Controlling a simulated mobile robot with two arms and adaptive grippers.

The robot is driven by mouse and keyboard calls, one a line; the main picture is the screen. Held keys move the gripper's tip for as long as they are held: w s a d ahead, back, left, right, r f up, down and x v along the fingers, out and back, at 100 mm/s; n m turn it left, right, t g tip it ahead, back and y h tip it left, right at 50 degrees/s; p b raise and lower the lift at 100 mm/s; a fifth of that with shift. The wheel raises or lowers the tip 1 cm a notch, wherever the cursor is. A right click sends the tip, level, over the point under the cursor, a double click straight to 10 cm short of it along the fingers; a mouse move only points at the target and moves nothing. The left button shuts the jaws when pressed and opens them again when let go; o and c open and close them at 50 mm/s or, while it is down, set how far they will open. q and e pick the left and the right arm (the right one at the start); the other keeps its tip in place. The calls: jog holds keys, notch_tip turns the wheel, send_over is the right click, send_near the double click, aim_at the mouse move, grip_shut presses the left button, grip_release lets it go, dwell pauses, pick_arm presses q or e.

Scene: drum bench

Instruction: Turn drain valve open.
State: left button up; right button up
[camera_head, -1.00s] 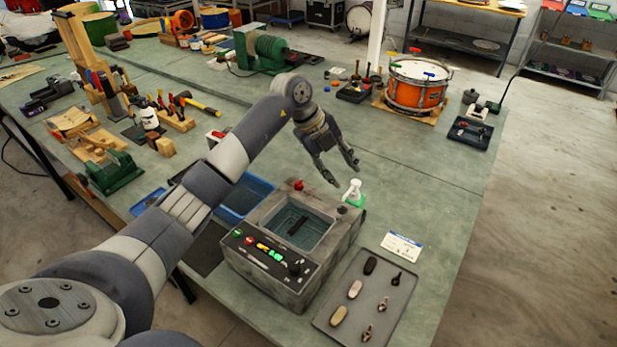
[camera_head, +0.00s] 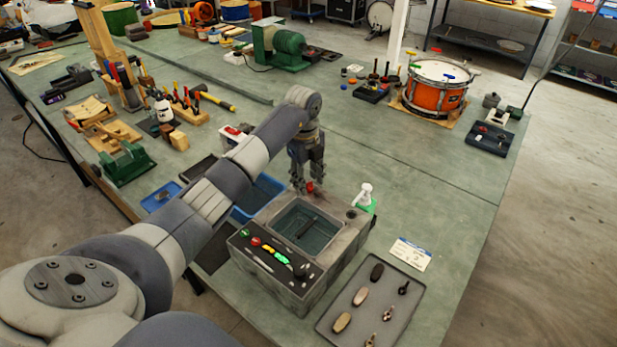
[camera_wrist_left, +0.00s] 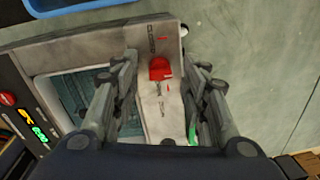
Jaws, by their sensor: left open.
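The drain valve is a small red handle (camera_head: 310,187) on the back rim of the grey ultrasonic-style tank (camera_head: 343,247). In the left wrist view the red valve handle (camera_wrist_left: 160,68) lies between the two fingers, apart from both. My left gripper (camera_head: 307,188) is open, pointing down at the handle from above. Its fingers also show in the left wrist view (camera_wrist_left: 160,105), one over the tank basin and one beyond the rim. Nothing is between the fingers except the handle below. My right gripper is not in view.
A blue bin (camera_head: 262,196) stands left of the tank. A white-capped bottle with a green base (camera_head: 366,196) stands close to its right. A grey tray of small parts (camera_head: 334,318) lies in front right.

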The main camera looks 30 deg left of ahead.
pick_arm(q)
jog(key=shift+f, duration=0.5)
grip_shut()
